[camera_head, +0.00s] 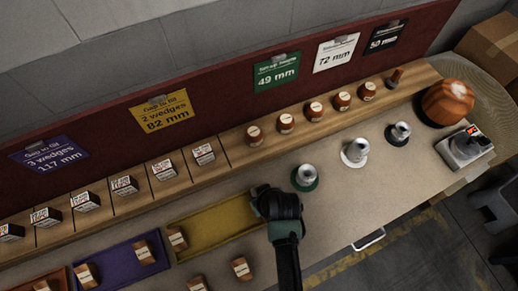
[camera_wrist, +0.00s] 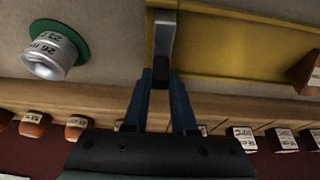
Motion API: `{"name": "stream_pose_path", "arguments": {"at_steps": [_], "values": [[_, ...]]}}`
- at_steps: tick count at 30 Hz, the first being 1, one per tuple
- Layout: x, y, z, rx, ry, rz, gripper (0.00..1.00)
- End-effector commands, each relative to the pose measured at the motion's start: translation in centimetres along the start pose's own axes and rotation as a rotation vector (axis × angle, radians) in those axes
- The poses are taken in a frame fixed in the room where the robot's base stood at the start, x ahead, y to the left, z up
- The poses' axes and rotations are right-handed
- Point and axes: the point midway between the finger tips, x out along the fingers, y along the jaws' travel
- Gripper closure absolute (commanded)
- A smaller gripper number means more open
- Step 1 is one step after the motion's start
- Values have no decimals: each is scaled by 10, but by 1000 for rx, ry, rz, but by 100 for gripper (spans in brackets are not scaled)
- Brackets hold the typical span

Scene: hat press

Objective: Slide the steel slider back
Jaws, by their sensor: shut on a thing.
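The steel slider (camera_wrist: 164,38) is a narrow grey metal piece at the left end of the yellow tray (camera_wrist: 235,75) in the wrist view. My gripper (camera_wrist: 160,82) has its two blue fingers on either side of the slider's dark near end and is shut on it. In the head view my gripper (camera_head: 272,200) is over the right end of the yellow tray (camera_head: 215,228) and hides the slider.
A silver cylinder on a green base (camera_head: 305,177) stands just right of my gripper. A wooden wedge (camera_head: 177,239) lies in the yellow tray's left end. A purple tray (camera_head: 115,264) is further left. A wooden ledge (camera_head: 225,158) with blocks runs behind.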

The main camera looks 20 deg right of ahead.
Motion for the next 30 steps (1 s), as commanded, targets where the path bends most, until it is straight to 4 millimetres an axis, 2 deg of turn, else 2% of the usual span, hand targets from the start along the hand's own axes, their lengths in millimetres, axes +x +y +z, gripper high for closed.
{"name": "stream_pose_path", "arguments": {"at_steps": [6, 7, 11, 23, 26, 30], "values": [[-1, 6, 0, 5, 2, 14, 100], [-1, 6, 0, 5, 2, 14, 70], [-1, 6, 0, 4, 2, 13, 46], [-4, 3, 0, 2, 1, 8, 45], [-13, 3, 0, 2, 3, 8, 45], [-35, 3, 0, 1, 4, 10, 45]]}}
